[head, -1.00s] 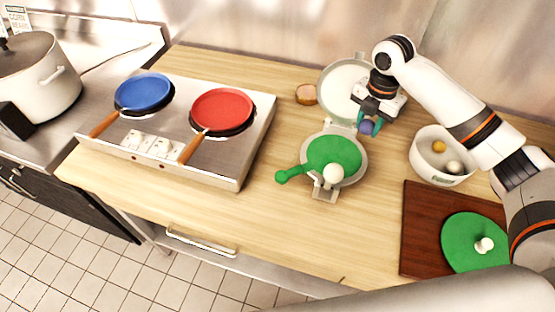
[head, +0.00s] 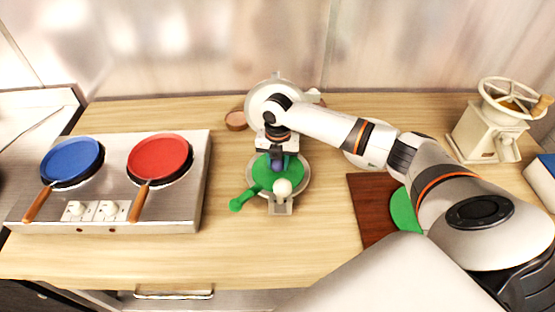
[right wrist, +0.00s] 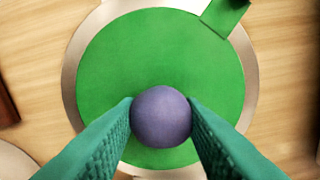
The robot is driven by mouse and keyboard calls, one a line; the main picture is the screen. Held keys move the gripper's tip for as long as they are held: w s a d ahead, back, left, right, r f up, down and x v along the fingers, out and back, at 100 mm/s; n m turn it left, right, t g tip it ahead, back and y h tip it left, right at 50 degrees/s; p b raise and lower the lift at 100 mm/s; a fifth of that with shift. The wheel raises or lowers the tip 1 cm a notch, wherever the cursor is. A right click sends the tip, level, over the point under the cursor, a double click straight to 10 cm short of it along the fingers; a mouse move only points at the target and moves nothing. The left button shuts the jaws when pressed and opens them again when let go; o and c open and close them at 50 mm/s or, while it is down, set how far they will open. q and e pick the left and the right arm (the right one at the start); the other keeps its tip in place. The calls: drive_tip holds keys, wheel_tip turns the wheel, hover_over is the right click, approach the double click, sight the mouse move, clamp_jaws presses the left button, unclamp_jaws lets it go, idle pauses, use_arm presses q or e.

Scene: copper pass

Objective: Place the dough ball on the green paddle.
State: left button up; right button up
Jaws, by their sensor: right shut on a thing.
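The dough ball (right wrist: 161,117) is purple-grey and round. My right gripper (right wrist: 160,125) is shut on it, with one teal finger on each side. In the head view the gripper (head: 277,160) holds the dough ball (head: 277,166) over the green paddle (head: 263,171). The paddle also shows in the right wrist view (right wrist: 150,55), bare around the ball. It lies on the round metal press plate (head: 305,177), its handle pointing front left. I cannot tell whether the ball touches the paddle. My left gripper is not in view.
A white knob (head: 282,188) stands at the press's front. The press's raised round lid (head: 256,104) is behind. A griddle (head: 185,213) with a blue pan (head: 71,160) and a red pan (head: 160,158) is left. A brown board (head: 367,205) and a grinder (head: 487,135) are right.

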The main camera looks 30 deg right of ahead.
sight(278, 168)
drive_tip(key=shift+f, duration=0.2)
drive_tip(key=o, duration=1)
drive_tip(key=shift+f, duration=0.1)
wheel_tip(278, 168, up, 12)
drive_tip(key=shift+r+b, duration=0.2)
drive_tip(key=shift+b, duration=1)
